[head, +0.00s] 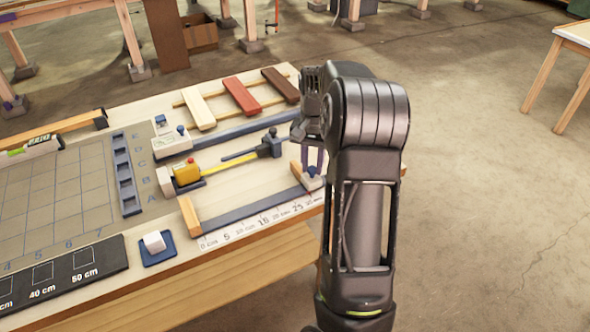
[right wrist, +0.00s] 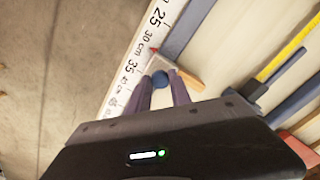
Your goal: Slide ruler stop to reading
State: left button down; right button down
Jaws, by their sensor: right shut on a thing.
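The ruler (head: 262,220) is a white strip with printed centimetre marks along the front edge of the workbench. It also shows in the right wrist view (right wrist: 143,50). A dark rail (head: 250,207) runs beside it, with a wooden end block (head: 189,216) at the zero end. The ruler stop (head: 311,182) is a pale wooden block with a blue knob (right wrist: 160,79). Its red pointer lies near the 30 cm mark, towards 35. My right gripper (head: 313,157) is shut on the knob, one finger on each side. My left gripper is not in view.
Behind the ruler are a yellow tape slide (head: 230,165) and another dark rail (head: 240,132) with a block. Three coloured laths (head: 241,96) lie further back. A white cube (head: 154,241) sits on a blue tray. A gridded board (head: 60,195) fills the left.

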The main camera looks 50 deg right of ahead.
jog(key=shift+s+d, duration=0.1)
jog(key=shift+d, duration=0.15)
jog(key=c, duration=1.2)
grip_release()
jog(key=shift+o, duration=0.2)
notch_tip(320, 180, up, 8)
jog(key=shift+f+b, duration=0.1)
jog(key=shift+b, duration=0.25)
